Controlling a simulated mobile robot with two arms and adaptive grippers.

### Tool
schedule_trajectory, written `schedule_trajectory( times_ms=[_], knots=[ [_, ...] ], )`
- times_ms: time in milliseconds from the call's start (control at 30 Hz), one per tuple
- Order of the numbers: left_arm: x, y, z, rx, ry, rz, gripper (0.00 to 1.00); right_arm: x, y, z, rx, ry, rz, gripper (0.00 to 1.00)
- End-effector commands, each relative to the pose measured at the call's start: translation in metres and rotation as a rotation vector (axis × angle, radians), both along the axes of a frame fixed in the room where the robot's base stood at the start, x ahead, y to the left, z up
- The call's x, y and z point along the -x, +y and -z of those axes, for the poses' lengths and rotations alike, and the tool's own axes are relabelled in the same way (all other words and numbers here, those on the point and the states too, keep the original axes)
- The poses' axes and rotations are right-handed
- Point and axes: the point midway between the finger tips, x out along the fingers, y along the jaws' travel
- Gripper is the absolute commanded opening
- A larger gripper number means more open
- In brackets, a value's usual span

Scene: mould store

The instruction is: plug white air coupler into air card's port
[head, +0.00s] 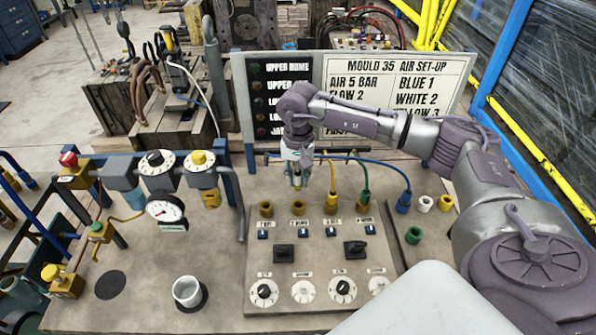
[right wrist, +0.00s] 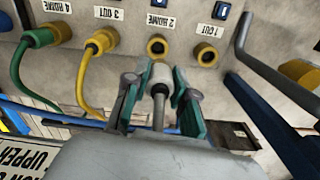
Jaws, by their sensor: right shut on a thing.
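My right gripper (head: 297,180) is shut on the white air coupler (right wrist: 160,76), whose grey hose runs back between the fingers (right wrist: 157,105). The coupler points at the brass port labelled 2 HOME (right wrist: 157,46), just short of it. That port also shows below the gripper in the head view (head: 298,208). Port 1 OUT (right wrist: 207,54) beside it is empty. The air card (head: 395,95) stands behind the panel and reads "BLUE 1", "WHITE 2"; its lower part is hidden by my right arm. My left gripper is not in view.
A yellow coupler (right wrist: 100,42) sits in port 3 and a green one (right wrist: 38,38) in port 4. A blue coupler (head: 403,204) stands right of the panel. Knobs and switches (head: 284,253) lie in front of the ports. A gauge (head: 165,210) and white cup (head: 187,290) are left.

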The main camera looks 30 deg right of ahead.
Motion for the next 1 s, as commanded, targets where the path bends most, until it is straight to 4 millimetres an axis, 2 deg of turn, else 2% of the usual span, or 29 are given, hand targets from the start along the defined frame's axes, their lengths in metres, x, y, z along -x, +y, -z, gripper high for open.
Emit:
schedule_trajectory(
  times_ms=[433,500,667,1000],
  knots=[
    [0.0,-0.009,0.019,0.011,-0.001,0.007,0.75,0.001,0.0,0.04,0.0,0.002,-0.001,0.0],
    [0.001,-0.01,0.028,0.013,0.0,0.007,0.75,0.0,0.0,0.048,-0.001,0.001,-0.001,0.0],
    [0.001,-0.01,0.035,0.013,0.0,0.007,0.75,0.0,0.0,0.054,0.0,0.0,-0.002,0.0],
    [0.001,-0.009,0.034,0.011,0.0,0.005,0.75,0.0,0.0,0.053,0.0,0.0,-0.002,0.0]
  ],
)
